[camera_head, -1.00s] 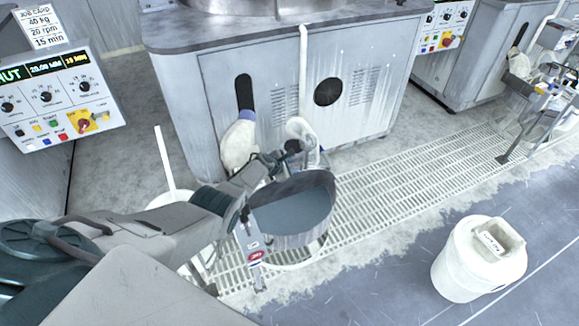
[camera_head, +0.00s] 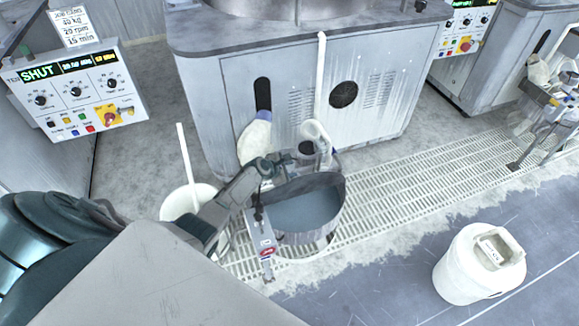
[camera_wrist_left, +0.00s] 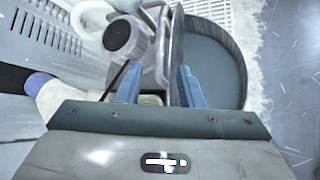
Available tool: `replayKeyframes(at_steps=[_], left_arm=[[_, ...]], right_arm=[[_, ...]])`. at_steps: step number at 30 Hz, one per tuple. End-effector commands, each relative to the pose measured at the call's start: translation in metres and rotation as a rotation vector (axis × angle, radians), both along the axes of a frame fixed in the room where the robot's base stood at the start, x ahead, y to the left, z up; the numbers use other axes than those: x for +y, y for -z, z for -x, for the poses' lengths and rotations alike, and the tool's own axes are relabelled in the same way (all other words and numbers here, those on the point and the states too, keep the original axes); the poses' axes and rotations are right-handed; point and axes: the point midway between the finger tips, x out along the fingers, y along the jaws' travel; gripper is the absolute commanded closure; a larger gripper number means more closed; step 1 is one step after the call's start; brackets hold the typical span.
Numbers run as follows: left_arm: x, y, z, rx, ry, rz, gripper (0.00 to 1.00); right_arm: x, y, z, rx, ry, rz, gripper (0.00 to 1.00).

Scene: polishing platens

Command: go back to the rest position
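I see nothing clearly gripped, though the space between the fingers is partly hidden. My right gripper is not in view.
The grey machine (camera_head: 290,80) has a white pipe and a control panel (camera_head: 85,90) reading SHUT. A white bucket (camera_head: 175,204) stands left of the pan, partly behind my arm. A lidded white tub (camera_head: 465,275) stands on the blue floor, right. Floor between pan and tub is clear.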

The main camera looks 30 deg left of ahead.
Motion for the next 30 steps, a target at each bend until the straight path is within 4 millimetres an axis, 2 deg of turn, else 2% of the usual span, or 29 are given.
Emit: replayKeyframes(at_steps=[15,19,23,27,30], left_arm=[[0.0,0.0,0.001,0.001,0.004,-0.002,0.66],[-0.015,0.002,0.012,0.0,0.089,-0.059,0.66],[-0.051,0.003,0.048,-0.006,0.327,-0.224,0.66],[-0.093,-0.002,0.106,-0.02,0.663,-0.468,0.66],[-0.117,-0.011,0.152,-0.032,0.889,-0.639,0.66]], right_arm=[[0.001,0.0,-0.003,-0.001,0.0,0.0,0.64],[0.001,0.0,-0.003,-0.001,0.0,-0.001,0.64],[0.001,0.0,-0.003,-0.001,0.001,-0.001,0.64],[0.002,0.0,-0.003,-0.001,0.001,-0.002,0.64],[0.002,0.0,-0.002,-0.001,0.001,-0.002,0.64]])
